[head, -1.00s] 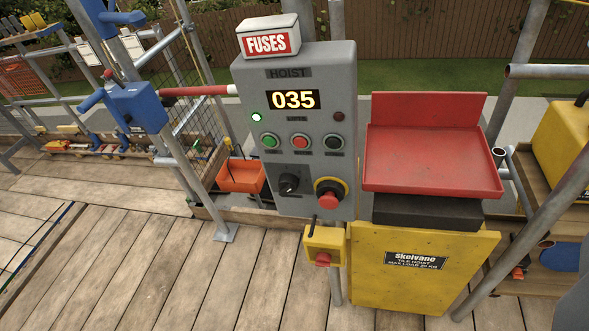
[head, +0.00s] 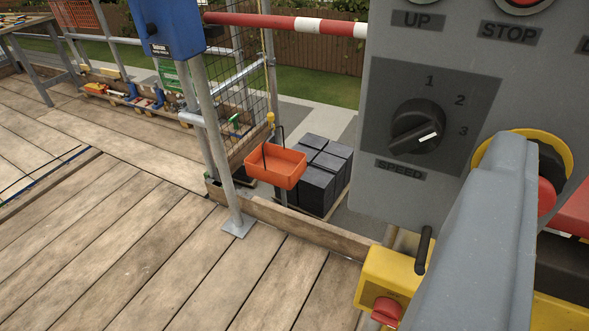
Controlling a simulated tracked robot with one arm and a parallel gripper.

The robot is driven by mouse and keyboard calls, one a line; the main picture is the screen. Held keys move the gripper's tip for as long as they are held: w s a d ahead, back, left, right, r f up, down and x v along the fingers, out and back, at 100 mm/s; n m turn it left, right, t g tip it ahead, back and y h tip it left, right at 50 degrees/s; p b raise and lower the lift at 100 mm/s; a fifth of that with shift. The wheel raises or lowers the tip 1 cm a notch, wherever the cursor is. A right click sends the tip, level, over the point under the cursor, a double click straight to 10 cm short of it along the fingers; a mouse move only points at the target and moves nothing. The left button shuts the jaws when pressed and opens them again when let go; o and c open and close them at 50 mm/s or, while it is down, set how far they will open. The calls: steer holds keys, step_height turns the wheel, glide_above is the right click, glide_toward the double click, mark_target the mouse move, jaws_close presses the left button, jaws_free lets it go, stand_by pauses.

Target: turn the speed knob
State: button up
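The speed knob (head: 417,126) is a round black dial on a dark square plate of the grey hoist panel (head: 380,195), large in the right half of the head view. Its white mark points right, toward the 3. The numbers 1, 2 and 3 are printed around it, with the label SPEED below. A grey part of my arm (head: 475,245) rises from the bottom edge, right of and below the knob and apart from it in the picture. It partly covers the red stop button. I cannot make out two fingertips, or whether my gripper is open or shut.
The emergency stop's yellow ring (head: 525,150) is close to the right of the knob. A yellow box (head: 385,280) with a red button hangs below the panel.

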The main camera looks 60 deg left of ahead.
steer(key=s+a+f+n+y+b, duration=0.1)
steer(key=s+a+f+n+y, duration=0.15)
steer(key=a+f, duration=0.35)
steer(key=p, duration=0.9)
glide_toward(411, 148)
steer(key=w, duration=0.2)
steer(key=a+p, duration=0.1)
steer(key=p, duration=0.2)
steer(key=w+a+r+p, duration=0.1)
steer(key=p, duration=0.3)
steer(key=shift+w+m+g, duration=0.25)
steer(key=shift+w+g, duration=0.05)
steer(key=shift+g, duration=0.1)
steer(key=shift+w+a+f+p, duration=0.1)
steer(key=shift+w+f+p, duration=0.15)
steer(key=shift+p, duration=0.45)
steer(key=shift+x, duration=2.65)
steer(key=c, duration=1)
